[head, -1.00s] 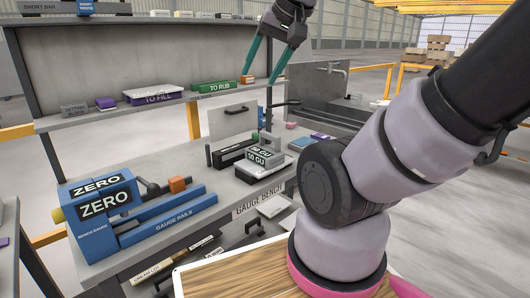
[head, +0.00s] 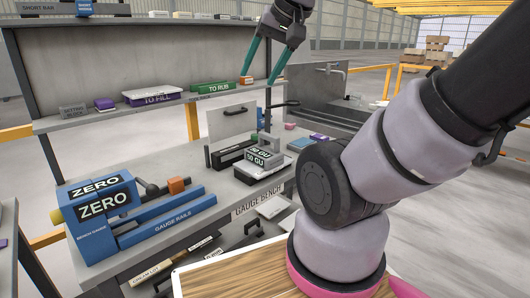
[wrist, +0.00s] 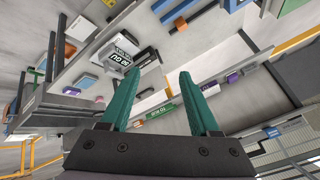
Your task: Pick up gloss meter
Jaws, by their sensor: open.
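My gripper (head: 259,79) is open and empty, with two teal fingers pointing down. It hangs above the bench, well clear of the box. In the wrist view my gripper (wrist: 159,74) has nothing between its fingertips.
A blue "ZERO" bench gauge (head: 105,208) with rails stands on the left of the bench. A black case (head: 230,153) lies left of the box.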

